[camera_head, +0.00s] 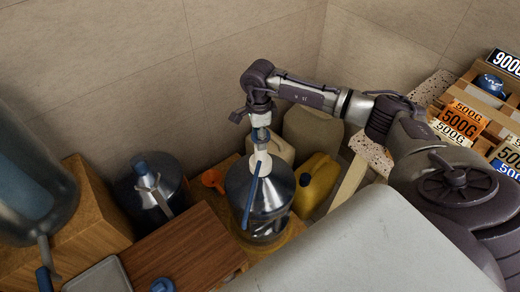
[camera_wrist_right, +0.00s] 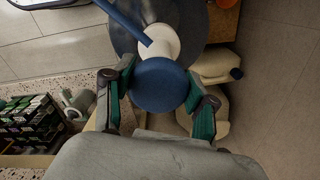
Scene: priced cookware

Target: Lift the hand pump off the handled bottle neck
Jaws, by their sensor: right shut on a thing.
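The hand pump (camera_head: 261,160) has a white body, a blue top and a long blue spout slanting down beside the bottle. Its blue top (camera_wrist_right: 160,85) shows in the right wrist view, between the green-padded fingers. My right gripper (camera_head: 260,118) points down from above and is shut on the pump's blue top. The handled bottle (camera_head: 268,205) is clear and dark-tinted and stands upright under the pump. The pump's white base is over the bottle neck; I cannot tell whether there is a gap. My left gripper is not in view.
A yellow jug (camera_head: 318,182) and pale canisters (camera_head: 312,132) stand close behind and right of the bottle. An orange funnel (camera_head: 213,180) is at its left. Another large bottle (camera_head: 152,190) stands farther left. A wooden board (camera_head: 180,245) lies in front. Price signs (camera_head: 458,120) are at right.

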